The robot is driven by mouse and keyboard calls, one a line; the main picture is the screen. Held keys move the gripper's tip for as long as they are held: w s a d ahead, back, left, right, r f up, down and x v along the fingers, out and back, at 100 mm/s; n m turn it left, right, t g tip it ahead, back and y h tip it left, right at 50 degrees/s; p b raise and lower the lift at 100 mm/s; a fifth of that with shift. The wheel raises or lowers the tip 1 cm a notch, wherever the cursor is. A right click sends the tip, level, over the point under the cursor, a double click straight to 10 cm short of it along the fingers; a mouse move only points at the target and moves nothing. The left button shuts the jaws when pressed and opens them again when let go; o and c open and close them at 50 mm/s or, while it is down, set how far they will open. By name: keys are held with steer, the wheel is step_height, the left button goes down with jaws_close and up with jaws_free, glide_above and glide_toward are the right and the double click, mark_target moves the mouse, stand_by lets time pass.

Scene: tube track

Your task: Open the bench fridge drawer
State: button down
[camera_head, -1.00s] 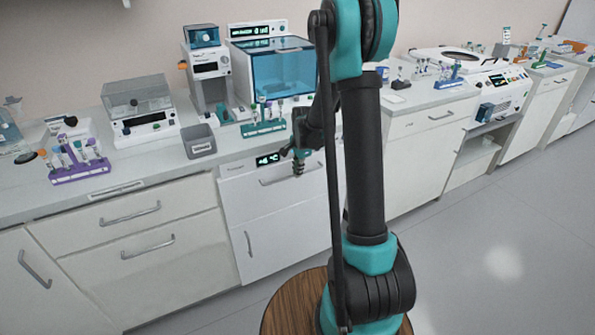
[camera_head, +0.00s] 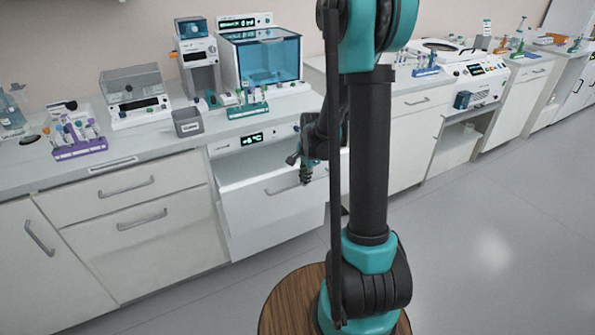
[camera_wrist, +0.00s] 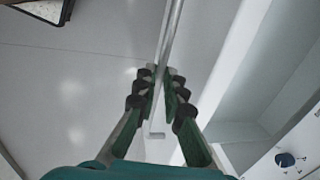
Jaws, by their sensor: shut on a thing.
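The bench fridge drawer (camera_head: 262,212) is a white front below a panel with a lit green display (camera_head: 252,139). In the head view it stands out from the bench, pulled partly open. My gripper (camera_head: 305,174) is at its metal bar handle (camera_head: 282,187). In the wrist view the fingers of my gripper (camera_wrist: 160,90) are shut around the handle bar (camera_wrist: 172,40). The pale drawer interior (camera_wrist: 255,100) shows on the right there. My arm hides the right end of the drawer in the head view.
The benchtop above holds a purple tube rack (camera_head: 78,147), a grey bin (camera_head: 187,123) and a green tube rack (camera_head: 247,110). White cabinets with handles flank the drawer. The grey floor (camera_head: 480,240) in front is clear.

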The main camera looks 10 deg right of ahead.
steer(key=s+d, duration=0.3)
steer(key=s, duration=0.6)
steer(key=shift+s, duration=0.3)
steer(key=c, duration=1.6)
jaws_free()
step_height(320, 180, up, 12)
steer(key=s, duration=0.2)
steer(key=shift+d, duration=0.4)
steer(key=shift+s+f, duration=0.1)
steer(key=shift+f, duration=0.05)
steer(key=s+a+f+n+t, duration=0.2)
steer(key=s+f+n, duration=0.4)
steer(key=s+n, duration=0.4)
steer(key=n, duration=0.4)
steer(key=shift+s+a+f+h, duration=0.3)
steer(key=shift+s, duration=0.05)
